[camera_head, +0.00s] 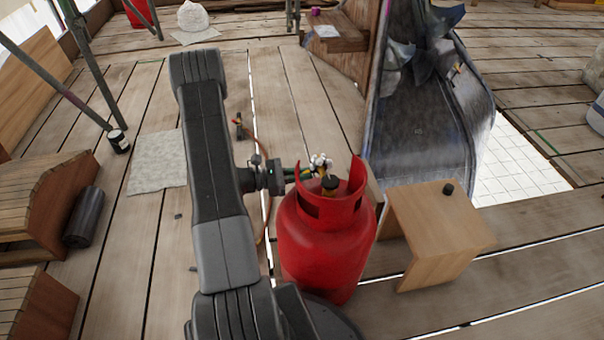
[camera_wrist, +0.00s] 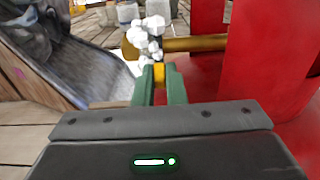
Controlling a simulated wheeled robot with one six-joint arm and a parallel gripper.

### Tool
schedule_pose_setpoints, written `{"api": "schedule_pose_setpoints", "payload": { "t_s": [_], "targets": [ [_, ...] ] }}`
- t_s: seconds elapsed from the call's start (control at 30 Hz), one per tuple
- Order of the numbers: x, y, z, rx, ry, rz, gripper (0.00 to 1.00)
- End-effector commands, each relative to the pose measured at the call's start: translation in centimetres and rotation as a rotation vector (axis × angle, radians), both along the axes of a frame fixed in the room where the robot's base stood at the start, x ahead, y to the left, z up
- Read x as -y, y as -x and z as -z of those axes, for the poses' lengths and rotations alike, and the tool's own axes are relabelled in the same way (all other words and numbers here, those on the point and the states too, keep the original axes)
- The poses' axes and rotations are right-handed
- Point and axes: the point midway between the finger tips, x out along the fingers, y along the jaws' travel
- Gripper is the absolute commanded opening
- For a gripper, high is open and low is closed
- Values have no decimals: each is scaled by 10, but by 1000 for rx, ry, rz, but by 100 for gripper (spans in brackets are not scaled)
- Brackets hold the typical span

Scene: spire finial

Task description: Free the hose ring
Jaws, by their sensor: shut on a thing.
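A red gas bottle (camera_head: 325,250) stands upright on the planks, with a brass valve inside its collar. A lumpy white crust (camera_head: 320,162) covers the fitting at the valve. In the wrist view, this white crust (camera_wrist: 148,38) sits at the end of a brass stem (camera_wrist: 195,44). My gripper (camera_head: 296,174) reaches in from the left beside the collar. In the wrist view, its green fingers (camera_wrist: 160,76) are shut on a small yellow piece (camera_wrist: 159,74) just below the crust. I cannot tell whether this piece is the hose ring; the crust hides the joint.
A thin orange-brown hose (camera_head: 265,225) hangs behind my arm. A small wooden stool (camera_head: 435,228) with a black knob on it stands right of the bottle. A grey sheeted slope (camera_head: 420,140) rises behind. Open planks lie to the left, with a pale mat (camera_head: 158,162).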

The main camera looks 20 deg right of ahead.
Motion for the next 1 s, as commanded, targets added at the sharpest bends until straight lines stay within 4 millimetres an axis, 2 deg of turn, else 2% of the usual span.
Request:
{"api": "schedule_pose_setpoints", "payload": {
  "t_s": [0.27,0.5,1.0],
  "targets": [
    [-2,-1,-14,33,-129,0,0],
    [-2,-1,-24,77,-308,0,0],
    [0,0,-35,139,-575,0,0]
  ]
}}
